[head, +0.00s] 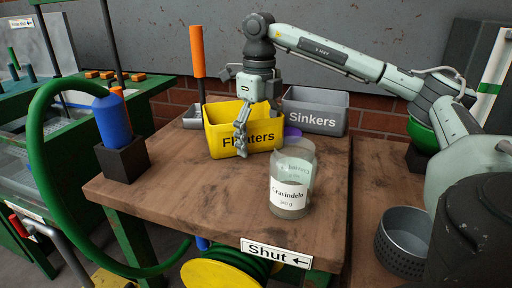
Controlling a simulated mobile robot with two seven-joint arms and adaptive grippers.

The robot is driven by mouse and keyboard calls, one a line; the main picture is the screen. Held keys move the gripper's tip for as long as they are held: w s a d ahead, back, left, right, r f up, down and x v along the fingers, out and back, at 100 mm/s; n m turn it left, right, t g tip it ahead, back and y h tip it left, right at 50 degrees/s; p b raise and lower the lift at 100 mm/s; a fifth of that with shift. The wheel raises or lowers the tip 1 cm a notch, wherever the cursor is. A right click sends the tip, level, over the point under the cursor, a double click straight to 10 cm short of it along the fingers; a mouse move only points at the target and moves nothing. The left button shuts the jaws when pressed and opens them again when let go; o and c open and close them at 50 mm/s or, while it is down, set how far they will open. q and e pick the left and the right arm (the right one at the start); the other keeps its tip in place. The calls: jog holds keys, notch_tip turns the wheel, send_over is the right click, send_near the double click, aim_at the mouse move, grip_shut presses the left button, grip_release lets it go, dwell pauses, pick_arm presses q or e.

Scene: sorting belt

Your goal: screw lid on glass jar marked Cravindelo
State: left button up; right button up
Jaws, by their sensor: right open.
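The glass jar marked Cravindelo (291,200) stands upright on the brown table, with a white label on its front and no lid on its top. A small purple thing (292,132), possibly the lid, shows just behind the jar's top edge; the jar hides part of it. My right gripper (241,150) points down in front of the yellow bin, left of the jar and apart from it. It is open and holds nothing that I can see. My left gripper is not in view.
A yellow bin marked Floaters (222,138) and a grey bin marked Sinkers (323,110) stand at the back. A blue bottle (112,120) in a dark holder stands at the left. A perforated metal bowl (402,243) sits at the right. The table's front left is clear.

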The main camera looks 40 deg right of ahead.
notch_tip(320, 180, up, 6)
jog(key=shift+s+a+f, duration=0.1)
jog(key=shift+f, duration=0.15)
jog(key=shift+r+p, duration=0.75)
jog(key=shift+r, duration=0.25)
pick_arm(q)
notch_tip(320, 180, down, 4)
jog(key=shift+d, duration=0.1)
pick_arm(e)
jog(key=shift+c, duration=1)
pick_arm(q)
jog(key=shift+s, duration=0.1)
pick_arm(e)
jog(key=shift+f, duration=0.1)
